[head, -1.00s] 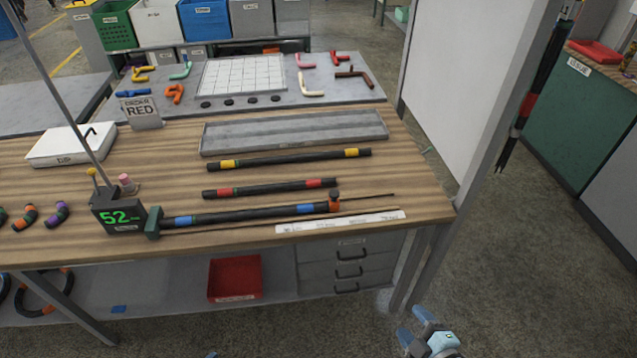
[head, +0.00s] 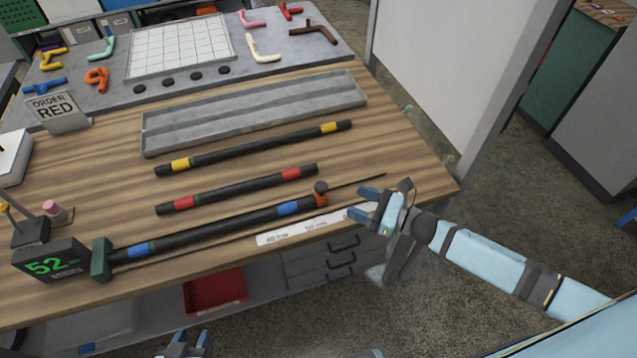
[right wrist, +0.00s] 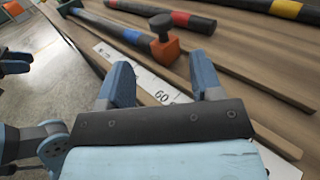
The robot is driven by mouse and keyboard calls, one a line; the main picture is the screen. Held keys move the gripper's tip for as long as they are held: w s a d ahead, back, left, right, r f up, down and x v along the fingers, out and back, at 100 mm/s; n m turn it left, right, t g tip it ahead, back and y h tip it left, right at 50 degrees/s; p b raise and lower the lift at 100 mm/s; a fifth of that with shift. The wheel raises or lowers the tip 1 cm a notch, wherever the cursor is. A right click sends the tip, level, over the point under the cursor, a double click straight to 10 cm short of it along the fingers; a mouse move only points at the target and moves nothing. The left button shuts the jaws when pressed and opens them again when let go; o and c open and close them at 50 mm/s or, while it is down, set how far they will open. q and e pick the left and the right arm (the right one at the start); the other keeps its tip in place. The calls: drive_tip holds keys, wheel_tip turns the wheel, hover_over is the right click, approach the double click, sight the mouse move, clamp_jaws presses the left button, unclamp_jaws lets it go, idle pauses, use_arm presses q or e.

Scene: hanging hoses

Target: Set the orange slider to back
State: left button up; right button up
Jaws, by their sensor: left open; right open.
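The orange slider (head: 321,199), with a dark knob on top, sits on the thin rail near its right part, at the right end of the blue-banded hose (head: 220,226). In the right wrist view the slider (right wrist: 167,46) is just beyond my fingertips. My right gripper (head: 364,203) is open and empty, to the right of the slider and apart from it, over the table's front edge. It also shows in the right wrist view (right wrist: 163,75). My left gripper (head: 187,340) is open and low, in front of the table at the bottom of the head view.
A white ruler strip (head: 298,227) lies along the front edge. Red-banded (head: 237,188) and yellow-banded (head: 250,148) hoses lie behind, then a grey tray (head: 255,112). A green end block (head: 102,258) and a display reading 52 (head: 50,264) stand at left.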

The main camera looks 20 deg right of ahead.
sight(321, 185)
drive_tip(key=p+x, duration=0.1)
drive_tip(key=x, duration=0.9)
drive_tip(key=shift+w+a, duration=0.2)
drive_tip(key=shift+w, duration=0.15)
use_arm(q)
drive_tip(key=shift+w+a+r, duration=0.15)
drive_tip(key=shift+w+r, duration=0.1)
drive_tip(key=shift+r, duration=0.45)
use_arm(e)
clamp_jaws()
drive_tip(key=d+b, duration=0.2)
drive_tip(key=d, duration=0.4)
drive_tip(key=d+b, duration=0.2)
drive_tip(key=d, duration=0.3)
drive_tip(key=d+b, duration=0.2)
drive_tip(key=d, duration=0.4)
drive_tip(key=shift+w+d+f+b, duration=0.2)
drive_tip(key=shift+w+d+b, duration=0.05)
drive_tip(key=shift+d+b, duration=0.1)
use_arm(q)
drive_tip(key=shift+n, duration=0.4)
drive_tip(key=f, duration=0.5)
drive_tip(key=shift+w+d+f, duration=0.2)
drive_tip(key=shift+w+d, duration=0.05)
drive_tip(key=shift+w, duration=0.1)
use_arm(e)
drive_tip(key=shift+d+r, duration=0.15)
drive_tip(key=shift+d, duration=0.2)
